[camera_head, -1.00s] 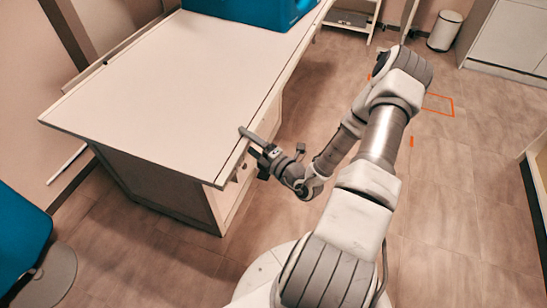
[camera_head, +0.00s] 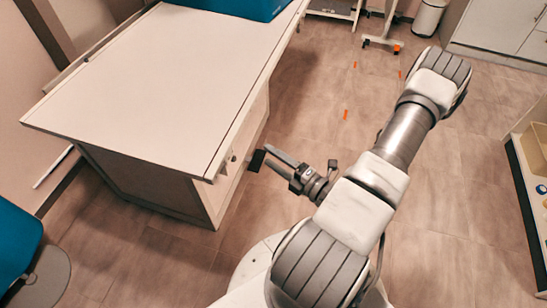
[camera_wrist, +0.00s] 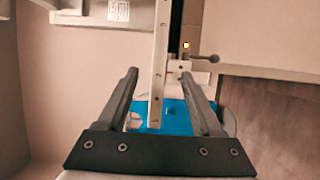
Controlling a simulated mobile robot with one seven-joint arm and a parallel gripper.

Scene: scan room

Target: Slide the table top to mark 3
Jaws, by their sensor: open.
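The pale table top (camera_head: 150,85) lies on a white cabinet base in the head view. Its near right corner points toward me. A small knob or lever (camera_head: 233,158) sits under its right edge; the wrist view shows a lever with a dark ball end (camera_wrist: 212,58) beside a small lit square. My gripper (camera_head: 266,156) is open and empty, just right of that edge in the head view. In the wrist view, a holed metal rail (camera_wrist: 158,70) appears between the fingers of my gripper (camera_wrist: 159,77); contact cannot be told. I cannot read any numbered mark.
A blue object (camera_head: 235,6) rests on the table's far end. A blue seat (camera_head: 15,245) stands at the lower left. A wheeled stand (camera_head: 383,40) and white bin (camera_head: 428,17) are at the back. Floor right of the table is open, with small orange marks (camera_head: 345,115).

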